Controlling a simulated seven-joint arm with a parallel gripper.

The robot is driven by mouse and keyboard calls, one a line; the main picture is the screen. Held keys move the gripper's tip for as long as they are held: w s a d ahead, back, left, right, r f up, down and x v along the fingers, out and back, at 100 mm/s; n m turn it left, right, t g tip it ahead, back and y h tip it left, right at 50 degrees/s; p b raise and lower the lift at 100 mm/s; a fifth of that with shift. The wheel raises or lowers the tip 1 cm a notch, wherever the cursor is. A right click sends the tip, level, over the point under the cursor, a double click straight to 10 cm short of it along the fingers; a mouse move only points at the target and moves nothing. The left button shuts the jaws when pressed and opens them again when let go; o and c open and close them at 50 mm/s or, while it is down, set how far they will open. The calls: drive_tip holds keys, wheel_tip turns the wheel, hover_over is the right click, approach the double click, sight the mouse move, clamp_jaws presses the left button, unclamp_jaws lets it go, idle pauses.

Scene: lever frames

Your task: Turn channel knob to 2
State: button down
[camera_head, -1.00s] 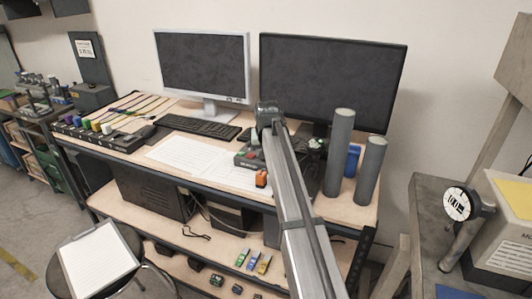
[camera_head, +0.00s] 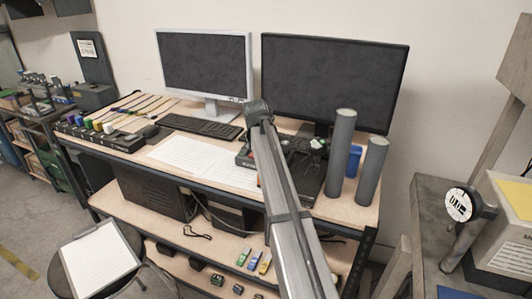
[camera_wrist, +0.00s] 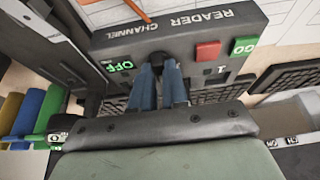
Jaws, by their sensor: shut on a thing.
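The reader box (camera_wrist: 120,42) is a dark panel marked READER and CHANNEL in the wrist view. Its dark channel knob (camera_wrist: 158,59) sits between a lit green OFF mark (camera_wrist: 119,66) and a white mark that looks like 1 (camera_wrist: 220,70). My gripper (camera_wrist: 160,74) is shut on the knob, with a blue finger on each side. The fingers hide most of the knob, so I cannot tell where it points. In the head view the box (camera_head: 243,160) shows partly behind my arm, and the fingertips are hidden.
A red button (camera_wrist: 207,51) and a green GO button (camera_wrist: 243,46) sit right of the knob. Two grey cylinders (camera_head: 341,150) (camera_head: 371,172) stand at the bench's right. Two monitors (camera_head: 205,65) (camera_head: 333,80), a keyboard (camera_head: 203,127) and paper sheets (camera_head: 185,152) lie around.

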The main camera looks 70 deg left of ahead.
drive_tip(key=c, duration=1.1)
unclamp_jaws()
drive_tip(key=shift+c, duration=0.2)
drive_tip(key=shift+r, duration=0.15)
drive_tip(key=v, duration=1.3)
drive_tip(key=shift+r, duration=0.25)
drive_tip(key=shift+s+d, duration=0.1)
